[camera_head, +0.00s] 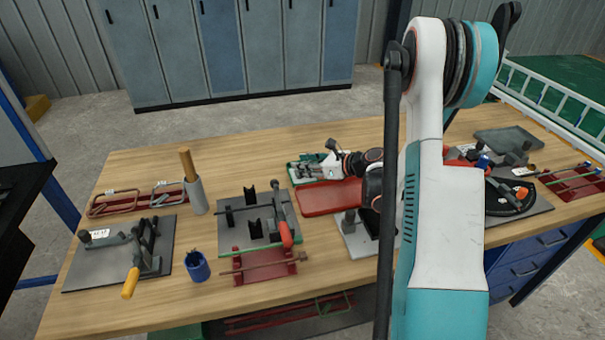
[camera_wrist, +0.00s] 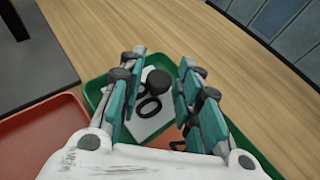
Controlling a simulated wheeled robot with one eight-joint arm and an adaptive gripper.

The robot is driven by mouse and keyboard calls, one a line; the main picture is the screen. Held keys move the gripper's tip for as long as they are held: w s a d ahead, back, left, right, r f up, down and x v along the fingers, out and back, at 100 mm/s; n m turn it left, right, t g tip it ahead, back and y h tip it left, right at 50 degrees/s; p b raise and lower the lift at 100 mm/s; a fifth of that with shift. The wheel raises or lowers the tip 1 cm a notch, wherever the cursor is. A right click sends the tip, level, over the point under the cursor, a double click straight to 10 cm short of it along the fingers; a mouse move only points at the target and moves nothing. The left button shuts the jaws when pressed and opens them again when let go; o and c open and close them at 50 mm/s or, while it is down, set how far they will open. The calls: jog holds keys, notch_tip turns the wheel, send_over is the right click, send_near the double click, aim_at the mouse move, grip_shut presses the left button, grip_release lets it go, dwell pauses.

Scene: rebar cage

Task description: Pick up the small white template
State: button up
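A small white flat piece (camera_wrist: 152,126), which looks like the template, lies in a green tray (camera_wrist: 232,146) in the wrist view. Black ring-shaped handles (camera_wrist: 149,107) and a round black thing (camera_wrist: 158,80) lie over it or just above it, hiding part of it. My gripper (camera_wrist: 162,66) has its teal fingers apart, one on each side of these things, with nothing clamped between them. In the head view my gripper (camera_head: 318,170) is low over the green tray (camera_head: 296,181); the template cannot be made out there.
A red tray (camera_head: 330,197) lies in front of the green tray. A grey plate with black V-blocks (camera_head: 252,226) stands to the left. A blue cup (camera_head: 197,267) and an upright wooden-handled tool (camera_head: 192,180) are farther left. Bare wood (camera_head: 235,160) lies behind the green tray.

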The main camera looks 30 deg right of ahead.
grip_shut()
jog(key=shift+r, duration=0.1)
notch_tip(320, 180, up, 20)
jog(key=p, duration=0.6)
jog(key=shift+p, duration=0.3)
